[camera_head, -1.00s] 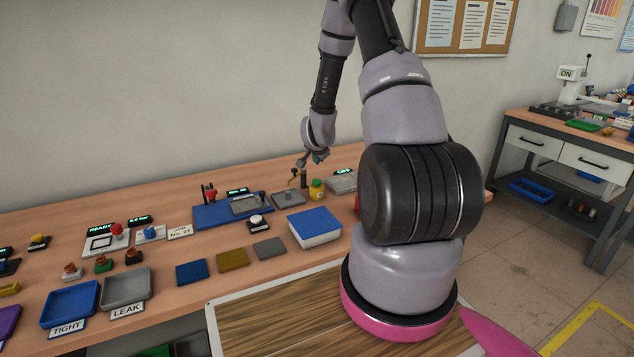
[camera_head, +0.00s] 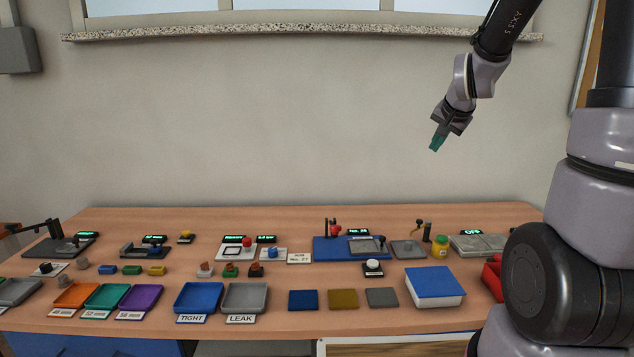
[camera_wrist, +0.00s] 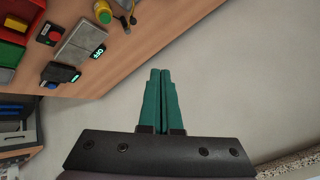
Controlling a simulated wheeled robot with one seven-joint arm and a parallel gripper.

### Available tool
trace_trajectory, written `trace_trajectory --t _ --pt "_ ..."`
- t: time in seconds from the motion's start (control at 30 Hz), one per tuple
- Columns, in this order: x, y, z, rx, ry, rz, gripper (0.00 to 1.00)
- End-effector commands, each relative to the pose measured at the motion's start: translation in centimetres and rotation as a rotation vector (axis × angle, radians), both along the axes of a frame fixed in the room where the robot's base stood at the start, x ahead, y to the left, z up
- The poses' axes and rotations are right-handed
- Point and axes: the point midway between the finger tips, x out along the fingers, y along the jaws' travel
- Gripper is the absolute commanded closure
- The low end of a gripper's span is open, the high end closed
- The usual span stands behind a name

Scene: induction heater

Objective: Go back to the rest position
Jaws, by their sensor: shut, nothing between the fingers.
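My gripper (camera_head: 436,144) hangs in the air high above the back of the workbench, in front of the bare wall. Its green fingers point down and slightly left in the head view. In the wrist view my gripper (camera_wrist: 160,72) shows its two green fingers side by side, closed together with nothing between them. The heater plate unit with the OFF display (camera_head: 478,244) sits at the right end of the bench, and it also shows at the upper left of the wrist view (camera_wrist: 84,42). Nothing touches my gripper.
The wooden workbench (camera_head: 330,215) carries several trays, including blue TIGHT (camera_head: 198,297) and grey LEAK (camera_head: 244,297). A blue-lidded white box (camera_head: 434,286) and a yellow jar (camera_head: 440,247) stand at the right. A window sill (camera_head: 300,24) runs above; the air around my gripper is clear.

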Motion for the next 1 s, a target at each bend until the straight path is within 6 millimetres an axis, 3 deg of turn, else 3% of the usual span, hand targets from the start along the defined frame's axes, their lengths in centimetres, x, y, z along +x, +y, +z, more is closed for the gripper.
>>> trace_trajectory --t 0.03,0.23,0.4,0.53,0.7,1.0 --pt "-1.9 0.9 2.0 -0.007 -0.004 0.033 1.0" --pt "-9.8 3.6 6.9 -0.03 0.024 0.158 1.0" --pt "-17.0 5.2 9.2 -0.049 0.048 0.258 1.0" --pt "-21.4 5.9 10.0 -0.055 0.063 0.315 1.0" --pt "-24.5 6.3 10.1 -0.06 0.076 0.353 1.0" --pt "-25.1 6.4 10.1 -0.06 0.082 0.362 1.0"
